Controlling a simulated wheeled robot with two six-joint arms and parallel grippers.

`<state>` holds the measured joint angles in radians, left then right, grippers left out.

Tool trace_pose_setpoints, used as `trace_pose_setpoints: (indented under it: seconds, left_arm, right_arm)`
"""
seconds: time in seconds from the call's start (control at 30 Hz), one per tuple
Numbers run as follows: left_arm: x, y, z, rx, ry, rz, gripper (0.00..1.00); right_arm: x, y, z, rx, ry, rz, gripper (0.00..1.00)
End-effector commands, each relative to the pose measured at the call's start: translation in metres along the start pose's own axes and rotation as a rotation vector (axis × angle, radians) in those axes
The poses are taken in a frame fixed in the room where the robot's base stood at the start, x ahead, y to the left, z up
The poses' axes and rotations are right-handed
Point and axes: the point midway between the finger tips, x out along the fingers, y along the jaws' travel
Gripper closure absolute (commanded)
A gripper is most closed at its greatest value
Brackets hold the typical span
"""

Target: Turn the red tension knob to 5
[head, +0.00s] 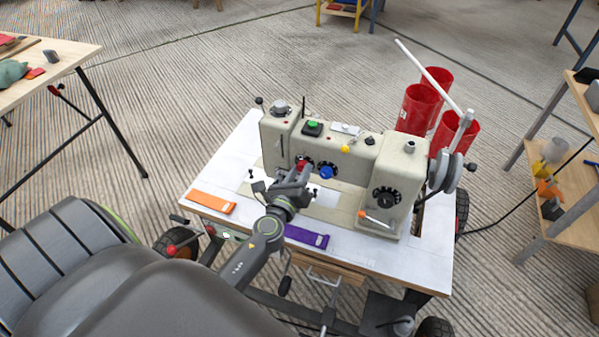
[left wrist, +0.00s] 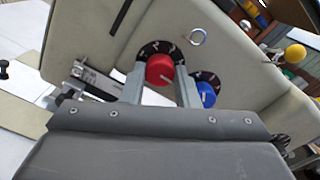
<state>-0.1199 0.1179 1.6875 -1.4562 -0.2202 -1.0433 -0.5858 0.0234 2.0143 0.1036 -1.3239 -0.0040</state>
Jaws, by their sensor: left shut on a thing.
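The red tension knob (left wrist: 160,70) sits on a black numbered dial on the front of the beige sewing machine (head: 345,155). A pale pointer line shows on the knob; the numbers are too small to read. My left gripper (left wrist: 160,85) has its two fingers on either side of the red knob and is shut on it. In the head view the left gripper (head: 295,175) is at the machine's front and the red knob (head: 302,165) shows just above it. The blue knob (left wrist: 206,95) is right of the red one, close to my right-hand finger. My right gripper is not in view.
An orange strap (head: 212,203) and a purple strap (head: 306,236) lie on the white table (head: 420,262). Red cylinders (head: 417,108) stand behind the machine.

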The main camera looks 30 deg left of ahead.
Motion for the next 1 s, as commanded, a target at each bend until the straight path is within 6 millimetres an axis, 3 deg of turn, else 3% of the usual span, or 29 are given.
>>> trace_pose_setpoints:
  seconds: [0.3,0.33,0.47,0.8,1.0]
  left_arm:
    - [-0.001,0.001,-0.002,-0.001,0.005,0.002,0.95]
    - [-0.001,0.001,-0.002,-0.001,0.005,0.002,0.68]
    - [-0.001,0.001,-0.002,-0.001,0.004,0.001,0.51]
    - [-0.003,0.001,-0.001,-0.001,0.002,0.001,0.5]
    - [-0.027,0.001,-0.002,-0.001,0.003,0.002,0.5]
  right_arm:
    - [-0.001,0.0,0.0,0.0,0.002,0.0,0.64]
    - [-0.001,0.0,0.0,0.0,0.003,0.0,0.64]
    - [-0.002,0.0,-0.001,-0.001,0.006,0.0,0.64]
    - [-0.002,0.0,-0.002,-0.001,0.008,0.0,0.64]
    - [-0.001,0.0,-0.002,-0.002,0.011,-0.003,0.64]
